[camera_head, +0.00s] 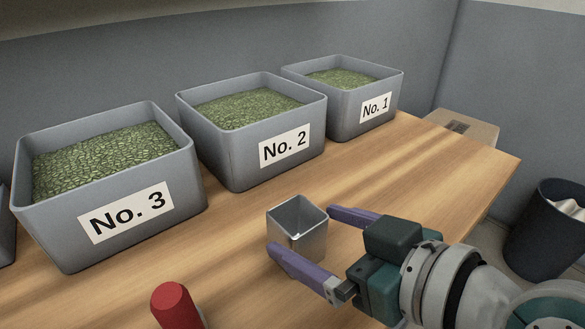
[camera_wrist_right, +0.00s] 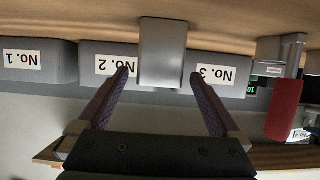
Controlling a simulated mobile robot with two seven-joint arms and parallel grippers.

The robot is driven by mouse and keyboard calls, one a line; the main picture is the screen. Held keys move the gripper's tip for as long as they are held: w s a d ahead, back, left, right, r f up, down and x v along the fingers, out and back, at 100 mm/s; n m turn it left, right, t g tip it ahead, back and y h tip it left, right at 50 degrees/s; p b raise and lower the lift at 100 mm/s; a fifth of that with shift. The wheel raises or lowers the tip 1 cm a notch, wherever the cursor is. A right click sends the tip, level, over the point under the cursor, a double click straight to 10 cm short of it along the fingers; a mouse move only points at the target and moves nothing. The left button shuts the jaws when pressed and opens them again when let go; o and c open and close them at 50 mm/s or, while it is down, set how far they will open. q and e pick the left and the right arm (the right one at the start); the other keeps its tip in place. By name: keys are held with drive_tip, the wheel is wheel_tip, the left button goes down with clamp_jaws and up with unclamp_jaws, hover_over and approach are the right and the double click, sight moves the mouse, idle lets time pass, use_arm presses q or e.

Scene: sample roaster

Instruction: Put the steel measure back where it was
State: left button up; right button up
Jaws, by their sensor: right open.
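The steel measure (camera_head: 298,245), a small square open-topped cup, stands upright on the wooden table in front of the No. 2 bin. It looks empty in the part of its inside that shows. My right gripper (camera_head: 301,229) is open, with one purple finger on either side of the measure. In the right wrist view, which is upside down, the measure (camera_wrist_right: 163,50) lies between the fingertips (camera_wrist_right: 159,74), with a gap on both sides. My left gripper is not in view.
Grey bins of green beans, No. 3 (camera_head: 70,235), No. 2 (camera_head: 230,160) and No. 1 (camera_head: 345,115), line the table's back. A red cylindrical part (camera_head: 175,305) stands at the front. A dark waste bin (camera_head: 540,235) and a cardboard box (camera_head: 465,128) are beyond the right edge.

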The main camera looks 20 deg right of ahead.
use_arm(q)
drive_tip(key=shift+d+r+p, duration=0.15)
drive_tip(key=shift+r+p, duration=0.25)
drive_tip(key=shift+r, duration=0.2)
use_arm(e)
drive_tip(key=s+d+m+g+h, duration=0.1)
drive_tip(key=s+d+g+h, duration=0.15)
drive_tip(key=s+g, duration=0.45)
drive_tip(key=s+d+m+g+h, duration=0.1)
drive_tip(key=s+d+g+h, duration=0.15)
drive_tip(key=s, duration=0.75)
use_arm(q)
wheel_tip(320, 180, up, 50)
drive_tip(key=p, duration=4.9)
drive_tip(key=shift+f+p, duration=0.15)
drive_tip(key=shift+p, duration=0.2)
use_arm(e)
wheel_tip(320, 180, up, 50)
drive_tip(key=shift+s+d+f+y, duration=0.15)
drive_tip(key=shift+d+f+y, duration=0.15)
drive_tip(key=shift+d, duration=0.1)
drive_tip(key=shift+t, duration=0.25)
